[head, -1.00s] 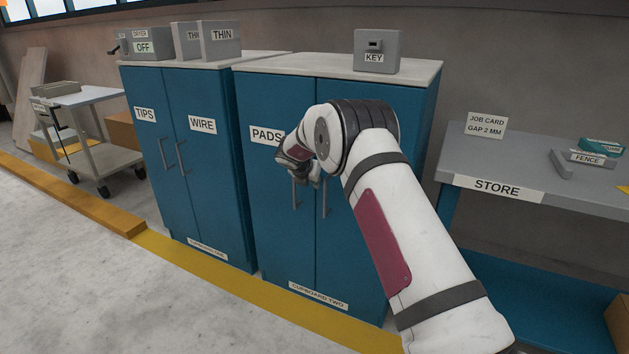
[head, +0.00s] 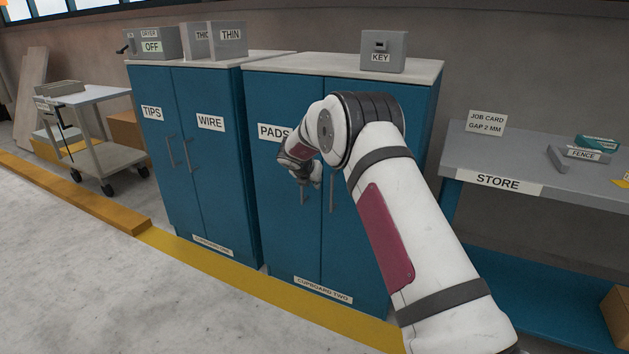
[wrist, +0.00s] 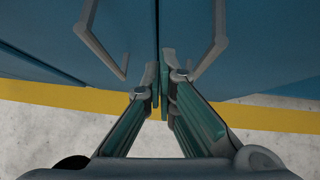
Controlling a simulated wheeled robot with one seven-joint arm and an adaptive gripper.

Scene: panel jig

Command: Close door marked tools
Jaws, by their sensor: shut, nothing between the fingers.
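Cupboard two (head: 285,230) is a blue double-door cabinet. Its left door is marked PADS (head: 272,132). Its right door (head: 350,250) is largely behind my arm, and no TOOLS label shows in any view. Both doors look shut or nearly flush. In the wrist view the left handle (wrist: 113,45) and right handle (wrist: 208,40) flank the seam between the doors. My gripper (head: 305,172) is in front of the doors near the handles. In the wrist view its shut, empty fingertips (wrist: 161,88) are at the seam; I cannot tell whether they touch.
Cupboard one (head: 205,180), marked TIPS and WIRE, stands shut to the left. A STORE bench (head: 540,170) stands to the right. A KEY box (head: 383,52) sits on cupboard two. A yellow floor line (head: 240,285) runs along the front; open floor lies at the lower left.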

